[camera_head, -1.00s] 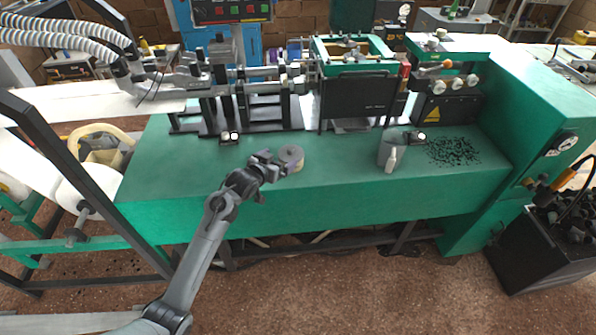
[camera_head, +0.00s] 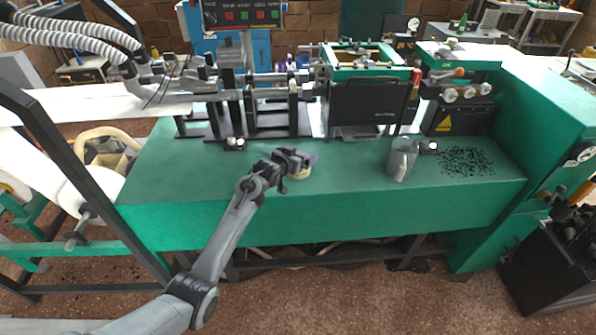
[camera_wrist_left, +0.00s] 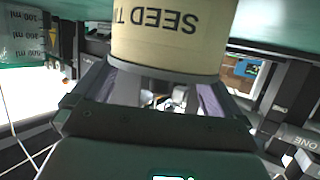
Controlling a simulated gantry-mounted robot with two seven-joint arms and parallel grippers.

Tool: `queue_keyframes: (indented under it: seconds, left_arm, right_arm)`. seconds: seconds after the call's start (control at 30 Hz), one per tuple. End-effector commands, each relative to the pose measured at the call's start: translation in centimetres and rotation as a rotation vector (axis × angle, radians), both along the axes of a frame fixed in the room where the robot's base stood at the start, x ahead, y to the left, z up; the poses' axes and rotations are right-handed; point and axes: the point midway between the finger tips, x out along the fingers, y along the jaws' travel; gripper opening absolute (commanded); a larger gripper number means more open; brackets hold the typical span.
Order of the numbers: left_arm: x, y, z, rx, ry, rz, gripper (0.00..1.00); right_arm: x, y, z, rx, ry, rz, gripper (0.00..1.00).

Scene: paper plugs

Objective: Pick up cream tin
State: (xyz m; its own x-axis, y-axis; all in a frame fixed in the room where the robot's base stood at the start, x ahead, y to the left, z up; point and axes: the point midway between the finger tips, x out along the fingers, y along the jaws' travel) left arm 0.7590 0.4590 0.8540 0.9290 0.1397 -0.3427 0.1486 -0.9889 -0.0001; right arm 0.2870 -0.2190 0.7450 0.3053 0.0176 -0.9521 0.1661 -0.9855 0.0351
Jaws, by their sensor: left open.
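The cream tin (camera_head: 300,174) stands near the front of the green bench top, partly hidden behind my left gripper (camera_head: 306,162). In the left wrist view the tin (camera_wrist_left: 172,35) is large and close, with the upside-down letters "SEED T" on its pale side and a grey rim. My left gripper is open, with its two fingers on either side of the tin's grey-rimmed end. I cannot tell whether the fingers touch it. My right gripper is not in view.
The black and green machine (camera_head: 368,100) lines the back. The bench between tin and jug is clear.

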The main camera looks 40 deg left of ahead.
Motion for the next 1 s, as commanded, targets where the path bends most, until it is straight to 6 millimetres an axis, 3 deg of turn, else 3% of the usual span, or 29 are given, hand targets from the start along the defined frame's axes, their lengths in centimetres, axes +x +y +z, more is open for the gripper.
queue_keyframes:
  seconds: [0.4, 1.0]
  left_arm:
    - [1.02, 0.15, -0.33, 0.000, -0.001, 0.000, 1.00]
    - [0.88, 0.10, -0.88, -0.002, 0.010, -0.001, 0.10]
  right_arm:
    - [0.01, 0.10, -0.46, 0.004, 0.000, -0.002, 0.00]
    - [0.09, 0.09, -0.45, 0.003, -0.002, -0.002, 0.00]
